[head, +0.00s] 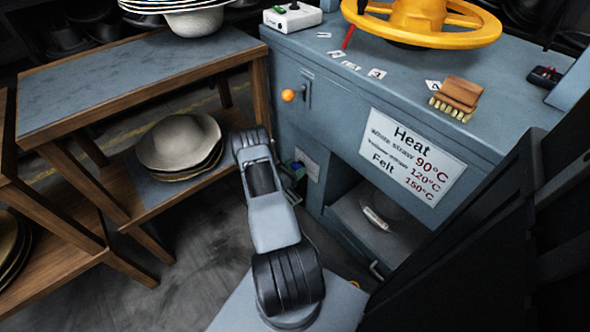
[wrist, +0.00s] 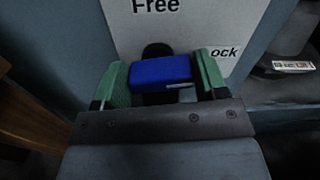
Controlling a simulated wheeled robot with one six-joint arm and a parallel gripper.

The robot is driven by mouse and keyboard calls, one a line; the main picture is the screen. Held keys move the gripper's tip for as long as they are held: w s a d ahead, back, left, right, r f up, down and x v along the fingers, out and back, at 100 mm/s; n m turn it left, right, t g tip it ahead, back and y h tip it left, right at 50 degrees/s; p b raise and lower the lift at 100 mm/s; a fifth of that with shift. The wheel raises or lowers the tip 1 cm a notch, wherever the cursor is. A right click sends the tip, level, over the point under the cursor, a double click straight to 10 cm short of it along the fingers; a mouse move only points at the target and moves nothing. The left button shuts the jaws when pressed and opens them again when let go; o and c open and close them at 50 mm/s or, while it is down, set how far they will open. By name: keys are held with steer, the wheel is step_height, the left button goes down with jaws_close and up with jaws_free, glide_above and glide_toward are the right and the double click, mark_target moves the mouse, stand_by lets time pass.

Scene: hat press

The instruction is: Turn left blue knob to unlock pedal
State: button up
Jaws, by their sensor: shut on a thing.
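The blue knob (wrist: 161,72) is in the middle of the wrist view, in front of a white label reading "Free" and partly hidden text ending in "ock". My gripper (wrist: 165,75) has its green fingers on either side of the knob and is shut on it. The knob's long side lies nearly level in the wrist view, tilted slightly. In the head view my gripper (head: 297,168) shows low on the left part of the blue-grey press cabinet, and the knob is a small blue patch there, mostly hidden by my arm.
The press cabinet (head: 330,95) has an orange-tipped lever (head: 288,95) above my gripper. A yellow handwheel (head: 425,25) and a brush (head: 457,97) are on top. A wooden shelf (head: 130,80) with hats stands close at left. An open recess (head: 375,205) is at right.

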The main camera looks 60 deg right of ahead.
steer(key=n, duration=0.4)
steer(key=shift+w+n+b, duration=0.1)
steer(key=shift+n+b, duration=0.2)
steer(key=n, duration=0.3)
steer(key=shift+w+n, duration=0.1)
steer(key=shift+n, duration=0.3)
steer(key=n, duration=0.4)
steer(key=shift+d+f, duration=0.1)
steer(key=shift+w+n, duration=0.1)
steer(key=shift+n, duration=2)
steer(key=o, duration=0.9)
steer(key=shift+o, duration=0.2)
steer(key=shift+w, duration=0.1)
steer(key=p+v, duration=0.3)
steer(key=v, duration=1)
steer(key=shift+a, duration=0.35)
